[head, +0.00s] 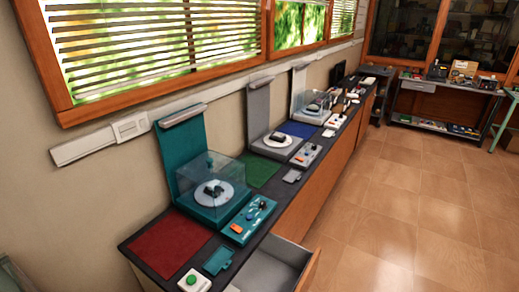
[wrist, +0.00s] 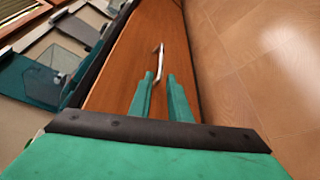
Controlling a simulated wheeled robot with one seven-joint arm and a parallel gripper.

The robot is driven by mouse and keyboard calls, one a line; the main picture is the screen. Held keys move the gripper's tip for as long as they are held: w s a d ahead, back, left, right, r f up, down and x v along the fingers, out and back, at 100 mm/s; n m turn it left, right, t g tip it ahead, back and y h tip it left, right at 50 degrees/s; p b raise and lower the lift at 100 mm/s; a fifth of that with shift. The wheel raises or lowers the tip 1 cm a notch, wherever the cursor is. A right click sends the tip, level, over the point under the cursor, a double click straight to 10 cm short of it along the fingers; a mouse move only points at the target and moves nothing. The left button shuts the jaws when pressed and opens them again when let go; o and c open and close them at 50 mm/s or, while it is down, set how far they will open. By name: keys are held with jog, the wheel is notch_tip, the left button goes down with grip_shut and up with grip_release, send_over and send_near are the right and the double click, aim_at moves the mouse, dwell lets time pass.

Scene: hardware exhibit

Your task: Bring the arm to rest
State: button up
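A pale metal handle (wrist: 160,62) on a wooden front (wrist: 130,55) shows just past the fingertips. I cannot tell whether the fingers touch it, but they do not appear closed around it. My arm and gripper are not seen in the head view.
A drawer (head: 268,272) stands open below the long dark counter, at the bottom of the head view. On the counter are a teal exhibit with a clear cover (head: 212,190), a red mat (head: 170,247) and a green button box (head: 193,281). Tiled floor (head: 400,220) to the right is clear.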

jog(key=s+a+r+m+y, duration=0.25)
jog(key=s+a+m, duration=0.25)
jog(key=s, duration=0.3)
jog(key=s+a+r+m+y, duration=0.1)
jog(key=s+a+r+m, duration=0.35)
jog(key=s, duration=0.25)
jog(key=s+a+r+m, duration=0.4)
jog(key=s+r+m, duration=0.4)
jog(key=r+m, duration=0.2)
jog(key=shift+a+r+m+t+y, duration=0.3)
jog(key=shift+a+r+m+y, duration=0.1)
jog(key=shift+m, duration=0.25)
jog(key=shift+a, duration=0.1)
jog(key=shift+s, duration=0.15)
